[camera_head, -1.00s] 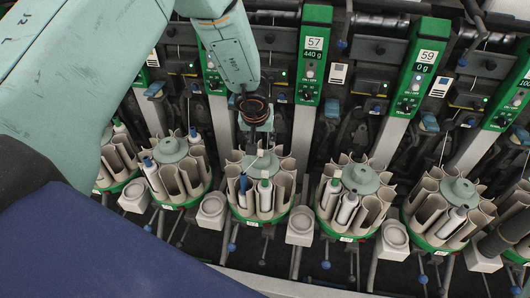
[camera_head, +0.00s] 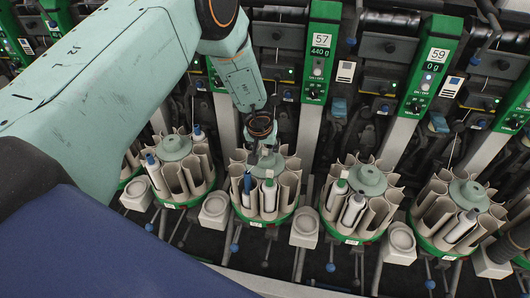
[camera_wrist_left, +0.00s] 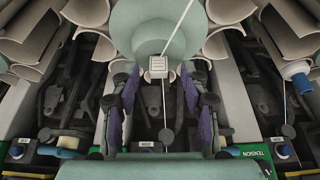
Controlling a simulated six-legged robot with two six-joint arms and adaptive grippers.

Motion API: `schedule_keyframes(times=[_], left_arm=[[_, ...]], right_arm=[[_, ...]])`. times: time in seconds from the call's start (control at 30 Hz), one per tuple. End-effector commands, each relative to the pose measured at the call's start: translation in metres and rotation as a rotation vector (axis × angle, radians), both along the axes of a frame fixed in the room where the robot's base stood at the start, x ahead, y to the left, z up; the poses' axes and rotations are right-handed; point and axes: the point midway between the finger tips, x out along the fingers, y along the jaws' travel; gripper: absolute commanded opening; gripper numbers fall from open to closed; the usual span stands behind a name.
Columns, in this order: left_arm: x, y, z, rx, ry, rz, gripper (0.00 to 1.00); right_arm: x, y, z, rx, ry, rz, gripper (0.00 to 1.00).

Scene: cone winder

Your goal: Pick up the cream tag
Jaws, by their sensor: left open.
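The cream tag (camera_wrist_left: 158,67) is a small block in the left wrist view, with a thin pale thread running up from it. It shows in front of the rounded green centre cap (camera_wrist_left: 150,30) of a bobbin magazine. My left gripper (camera_wrist_left: 160,75) is open, its purple-padded fingers to either side of the tag, with gaps between. I cannot tell whether the tag is at the fingers' depth. In the head view my left gripper (camera_head: 263,147) is over the magazine below panel 57, and its fingers are small and dark there. My right gripper is not in view.
Round magazines stand in a row, with cream pockets (camera_head: 287,190) holding some bobbins, including a white one (camera_head: 353,208). Square cream cups (camera_head: 304,222) sit between them. Green panels (camera_head: 320,50) and grey posts (camera_head: 390,145) rise behind.

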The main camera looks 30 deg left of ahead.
Motion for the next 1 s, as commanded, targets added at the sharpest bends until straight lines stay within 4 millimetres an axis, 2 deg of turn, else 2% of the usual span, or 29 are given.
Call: schedule_keyframes(times=[0.2,0.63,1.0], left_arm=[[0.0001,-0.0002,-0.0002,0.000,0.000,0.000,0.44],[0.0001,-0.0002,-0.0001,0.000,0.000,0.000,0.09],[0.0000,-0.0001,0.0022,0.000,0.000,0.000,0.08]], right_arm=[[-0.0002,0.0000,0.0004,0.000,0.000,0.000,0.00],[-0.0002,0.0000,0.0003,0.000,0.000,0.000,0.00],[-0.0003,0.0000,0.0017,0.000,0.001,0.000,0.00]])
